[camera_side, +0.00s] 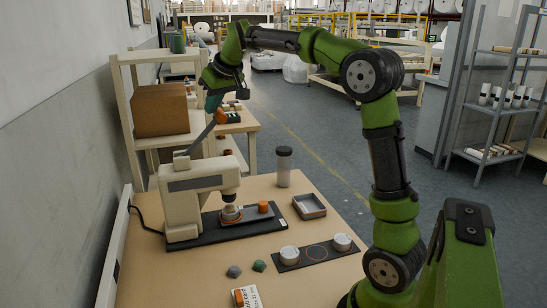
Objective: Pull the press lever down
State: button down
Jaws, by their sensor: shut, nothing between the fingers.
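The beige press (192,184) stands at the left of the work table, on a dark base plate. Its grey lever (200,138) slants up and to the right from the top of the press. My gripper (213,105) is at the lever's upper end, fingers pointing down, shut and empty. In this view the fingertips overlap or nearly meet the lever end; I cannot tell whether they touch. An orange and dark piece (224,117) shows beside the lever end; I cannot tell if it belongs to the lever. Under the press head (229,199) is an orange-rimmed round part.
A shelf with a cardboard box (161,109) stands behind the press.

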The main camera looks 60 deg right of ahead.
aim_at(220, 111)
jog(key=shift+d+f, duration=0.1)
jog(key=shift+f, duration=0.55)
jog(key=shift+s+f, duration=0.1)
jog(key=shift+s+d+f, duration=0.4)
jog(key=shift+d+f, duration=0.05)
jog(key=shift+f, duration=0.1)
jog(key=shift+d+f, duration=0.1)
jog(key=shift+s+d+f, duration=0.3)
jog(key=shift+s+f, duration=0.1)
jog(key=shift+f, duration=0.3)
